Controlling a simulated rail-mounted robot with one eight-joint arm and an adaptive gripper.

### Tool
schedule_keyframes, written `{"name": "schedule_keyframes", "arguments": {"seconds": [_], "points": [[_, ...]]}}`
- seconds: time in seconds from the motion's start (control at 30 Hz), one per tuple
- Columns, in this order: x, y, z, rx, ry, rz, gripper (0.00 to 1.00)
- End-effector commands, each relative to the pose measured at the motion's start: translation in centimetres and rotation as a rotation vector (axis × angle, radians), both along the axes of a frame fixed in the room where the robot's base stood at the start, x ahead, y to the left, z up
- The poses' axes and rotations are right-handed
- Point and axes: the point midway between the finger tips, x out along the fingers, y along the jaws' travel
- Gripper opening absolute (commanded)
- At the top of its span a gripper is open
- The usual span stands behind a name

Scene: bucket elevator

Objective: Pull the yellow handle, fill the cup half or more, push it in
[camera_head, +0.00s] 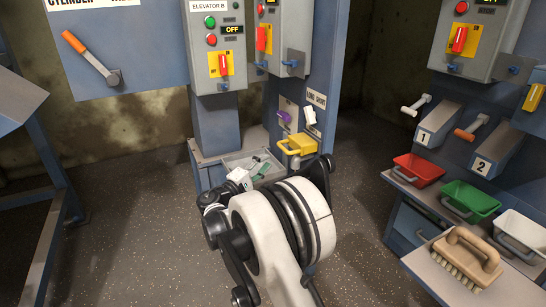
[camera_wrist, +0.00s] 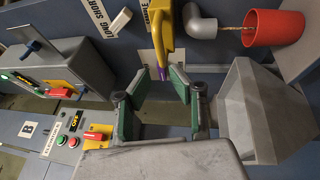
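The yellow handle (camera_head: 298,144) sticks out from the blue column below the small labels. It also shows in the wrist view at the top middle (camera_wrist: 165,28), just beyond my fingertips. My gripper (camera_wrist: 158,84) has green-padded fingers standing apart with nothing between them. In the head view the gripper (camera_head: 258,170) is partly hidden behind my own arm, left of and below the handle. A red cup (camera_wrist: 285,30) shows at the upper right of the wrist view, under a grey elbow pipe (camera_wrist: 200,22). A thin brown stream runs from pipe to cup. The fill level is hidden.
A grey funnel-like hopper (camera_wrist: 262,112) lies close beside my fingers. A purple knob (camera_head: 284,117) and a white lever (camera_head: 311,115) sit above the yellow handle. Control boxes (camera_head: 213,45) hang higher. Coloured bins (camera_head: 418,168) and a brush (camera_head: 466,255) are on the right. Floor is clear.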

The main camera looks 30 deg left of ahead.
Motion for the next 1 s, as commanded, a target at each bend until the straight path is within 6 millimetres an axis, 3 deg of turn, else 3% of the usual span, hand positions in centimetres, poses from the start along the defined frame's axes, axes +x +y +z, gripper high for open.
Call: {"name": "schedule_keyframes", "arguments": {"seconds": [0.23, 0.77, 0.87, 1.0], "points": [[-1.8, 0.5, -0.3, 0.000, 0.000, 0.000, 0.20], [-1.9, 0.4, -0.3, 0.001, 0.001, -0.001, 0.20], [-1.3, -0.4, 0.4, 0.009, 0.013, -0.008, 0.20], [0.6, -3.7, 3.0, 0.046, 0.066, -0.035, 0.20]]}}
